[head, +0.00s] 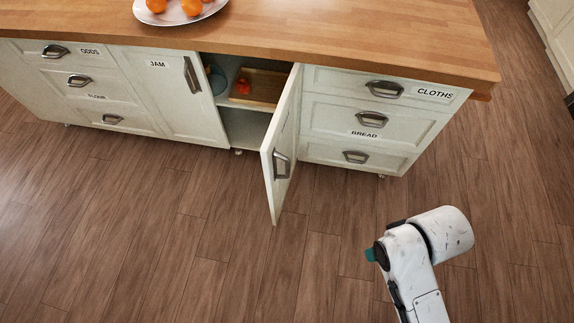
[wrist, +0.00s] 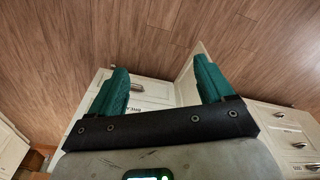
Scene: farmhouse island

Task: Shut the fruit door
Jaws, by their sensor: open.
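The cabinet door (head: 282,150) stands wide open, swung out from the island and hinged beside the right-hand drawers. Its grey handle (head: 281,166) is on the face turned toward the right. No fruit label shows on it. Behind it is an open compartment (head: 240,118) with a shelf. My gripper (head: 371,254) is mostly hidden by my wrist in the head view; only a teal bit shows, to the right of the door and apart from it. In the wrist view my gripper (wrist: 160,72) is open and empty, with the door (wrist: 187,88) showing beyond the fingers.
The compartment holds a wooden tray (head: 262,88) with a red item and a teal dish (head: 216,80). Right are the CLOTHS and BREAD drawers (head: 375,118); left are the JAM door (head: 165,95) and more drawers. A plate of oranges (head: 182,12) sits on top. The wood floor (head: 200,250) is clear.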

